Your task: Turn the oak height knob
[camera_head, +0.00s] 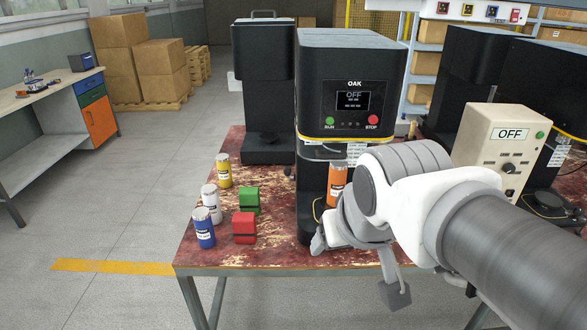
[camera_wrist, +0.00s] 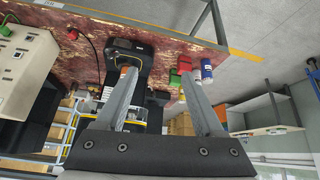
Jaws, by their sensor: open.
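The oak seamer (camera_head: 350,52) is a tall black machine marked OAK, standing on the worn red table. Its screen reads OFF, above a green RUN and a red STOP button. A small dark knob (camera_head: 289,172) sticks out at its left side, low down; I cannot tell for sure that it is the height knob. An orange can (camera_head: 336,183) stands at the seamer's front. My gripper (camera_head: 357,268) is open and empty, in front of the seamer near the table's front edge, apart from the knob. In the wrist view its fingers (camera_wrist: 158,75) are spread, with the seamer's base (camera_wrist: 126,48) beyond.
Yellow (camera_head: 223,171), white (camera_head: 210,204) and blue (camera_head: 203,229) cans stand on the table's left, beside green (camera_head: 249,200) and red (camera_head: 244,228) blocks. Another black machine (camera_head: 265,85) stands behind left. A beige control box (camera_head: 503,150) reading OFF is at right, partly behind my arm.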

